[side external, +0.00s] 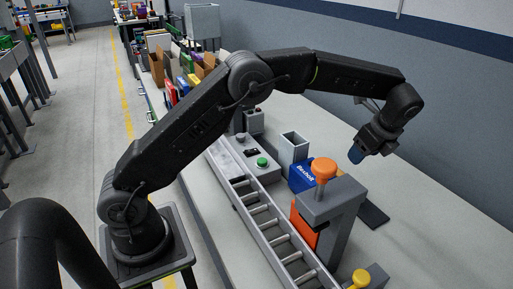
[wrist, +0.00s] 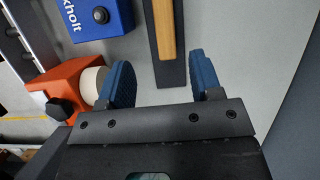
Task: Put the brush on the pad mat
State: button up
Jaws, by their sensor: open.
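A wooden bar (wrist: 165,30), which looks like the brush, lies lengthwise over a dark flat strip (wrist: 170,76), which looks like the pad mat. Both are cut off by the top edge of the wrist view, so I cannot tell the brush's full shape. In the side view my gripper (side external: 357,154) hangs above the bench.
A blue box (side external: 302,177) with a dark knob stands beside the mat. A grey post (side external: 330,203) with an orange knob (side external: 323,168) stands in front. A roller conveyor (side external: 268,222) runs along the bench. Bare bench lies right of the mat, towards the wall.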

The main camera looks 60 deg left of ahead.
jog(key=s+a+r+n+t+h, duration=0.35)
jog(key=s+r+n, duration=0.45)
jog(key=s+r, duration=0.65)
jog(key=s+f+n+t, duration=0.1)
jog(key=s+n, duration=0.3)
jog(key=s, duration=0.5)
jog(key=s+f+n+t, duration=0.1)
jog(key=s+f+n, duration=0.3)
jog(key=s, duration=0.6)
jog(key=shift+s+a+f+n+h, duration=0.2)
jog(key=shift+s+a+n+h, duration=0.2)
jog(key=shift+n, duration=0.3)
jog(key=shift+w, duration=0.15)
